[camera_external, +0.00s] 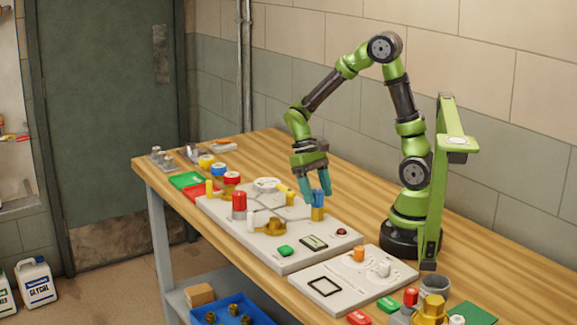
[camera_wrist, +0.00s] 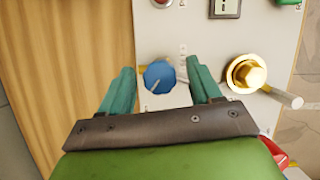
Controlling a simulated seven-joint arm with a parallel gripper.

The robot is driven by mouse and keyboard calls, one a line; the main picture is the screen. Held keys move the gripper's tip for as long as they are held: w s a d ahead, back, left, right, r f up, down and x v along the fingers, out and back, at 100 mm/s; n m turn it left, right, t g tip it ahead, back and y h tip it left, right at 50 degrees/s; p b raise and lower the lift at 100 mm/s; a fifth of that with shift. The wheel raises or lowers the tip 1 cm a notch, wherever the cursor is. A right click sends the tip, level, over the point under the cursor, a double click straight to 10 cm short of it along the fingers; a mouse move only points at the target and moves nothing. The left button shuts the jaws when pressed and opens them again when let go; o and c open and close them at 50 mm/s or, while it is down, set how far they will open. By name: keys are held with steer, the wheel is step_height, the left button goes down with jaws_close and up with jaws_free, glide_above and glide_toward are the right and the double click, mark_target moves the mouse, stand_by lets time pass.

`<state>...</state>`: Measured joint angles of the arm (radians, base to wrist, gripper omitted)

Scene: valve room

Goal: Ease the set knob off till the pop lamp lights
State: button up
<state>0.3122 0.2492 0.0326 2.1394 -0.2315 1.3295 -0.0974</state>
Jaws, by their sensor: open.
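A blue knob (camera_external: 318,197) sits on top of a brass-yellow body on the pale panel (camera_external: 300,262). In the wrist view the blue knob (camera_wrist: 159,76) has a light pointer mark towards its lower left. My gripper (camera_external: 314,188) is open. In the wrist view its teal fingers (camera_wrist: 161,72) stand on either side of the knob, with a gap on each side. A dark red round lamp (camera_external: 341,231) is on the panel, and part of it shows in the wrist view (camera_wrist: 162,2). It looks unlit. I cannot read a pop label.
A brass fitting (camera_external: 269,226) with a white lever, a red-capped post (camera_external: 239,204), a green piece (camera_external: 285,251) and a small display (camera_external: 314,242) share the panel. A second panel (camera_external: 345,290) is in front. The table's right rear is clear.

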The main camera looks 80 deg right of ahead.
steer(key=shift+s+a+f, duration=0.1)
steer(key=shift+s+f, duration=0.05)
steer(key=shift+f, duration=0.3)
steer(key=c, duration=1)
steer(key=shift+n+h, duration=0.4)
steer(key=shift+n, duration=0.5)
steer(key=shift+c, duration=0.2)
steer(key=o, duration=1)
steer(key=shift+o, duration=0.2)
steer(key=shift+r, duration=0.1)
steer(key=v, duration=1.6)
steer(key=shift+w+r, duration=0.25)
steer(key=shift+w, duration=0.15)
